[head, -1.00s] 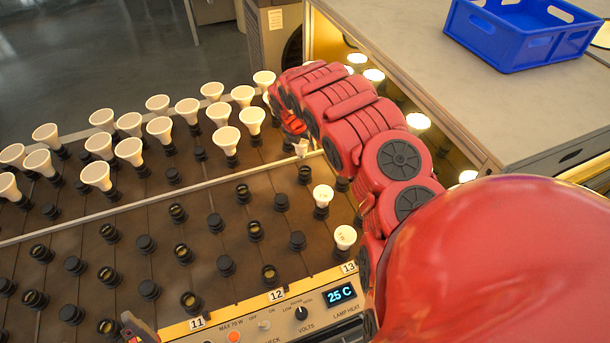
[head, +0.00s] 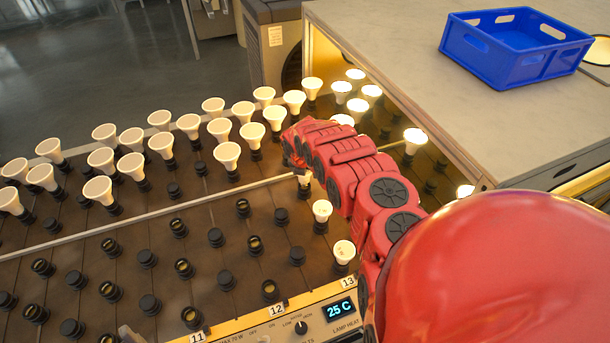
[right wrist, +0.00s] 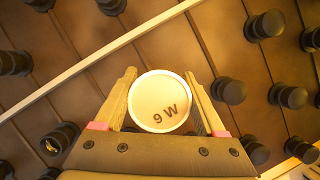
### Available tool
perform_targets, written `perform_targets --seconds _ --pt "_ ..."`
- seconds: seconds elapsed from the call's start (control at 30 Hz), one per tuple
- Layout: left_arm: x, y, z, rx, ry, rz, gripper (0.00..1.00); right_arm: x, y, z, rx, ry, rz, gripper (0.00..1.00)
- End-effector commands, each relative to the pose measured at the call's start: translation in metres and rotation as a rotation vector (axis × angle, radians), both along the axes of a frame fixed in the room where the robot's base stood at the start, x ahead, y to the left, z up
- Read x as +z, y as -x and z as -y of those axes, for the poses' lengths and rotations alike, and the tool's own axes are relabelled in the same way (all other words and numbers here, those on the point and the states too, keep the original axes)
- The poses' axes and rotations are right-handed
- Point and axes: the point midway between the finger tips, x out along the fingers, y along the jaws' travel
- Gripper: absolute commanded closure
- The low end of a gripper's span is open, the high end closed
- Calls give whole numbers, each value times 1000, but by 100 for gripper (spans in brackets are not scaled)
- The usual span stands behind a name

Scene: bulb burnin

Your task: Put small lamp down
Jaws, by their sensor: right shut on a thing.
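My right gripper (right wrist: 163,105) is shut on a small white lamp (right wrist: 158,101), whose round face reads "9 W" in the right wrist view. In the head view, the right gripper (head: 302,172) is over the socket board (head: 130,228), near its pale dividing strip, and largely hidden by its own wrist.
Lamps (head: 227,154) fill many sockets beyond the strip. Two smaller lamps (head: 322,210) (head: 344,251) stand in the right column on the near side. Several near sockets (head: 215,237) are empty. A control panel (head: 300,325) edges the front; a blue crate (head: 515,50) stands on the counter.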

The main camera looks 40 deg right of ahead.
Motion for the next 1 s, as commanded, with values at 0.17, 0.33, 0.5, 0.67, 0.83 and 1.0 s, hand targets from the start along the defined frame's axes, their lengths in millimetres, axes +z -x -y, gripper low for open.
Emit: perform_targets --seconds 0.17,0.33,0.5,0.67,0.83,1.0 --pt "5 0 0 0 0 0 0 -17 1 -1 -1 -2 -1 84" --pt "4 0 0 0 0 0 0 -19 1 0 0 0 -1 84" --pt "4 0 0 0 0 0 0 -19 1 0 0 0 -1 8" --pt "4 0 0 0 0 0 0 -19 1 0 0 1 -1 0" --pt "4 0 0 0 0 0 0 -18 1 0 0 0 -1 0" --pt "2 0 0 0 0 0 0 -10 0 -2 1 0 1 0"
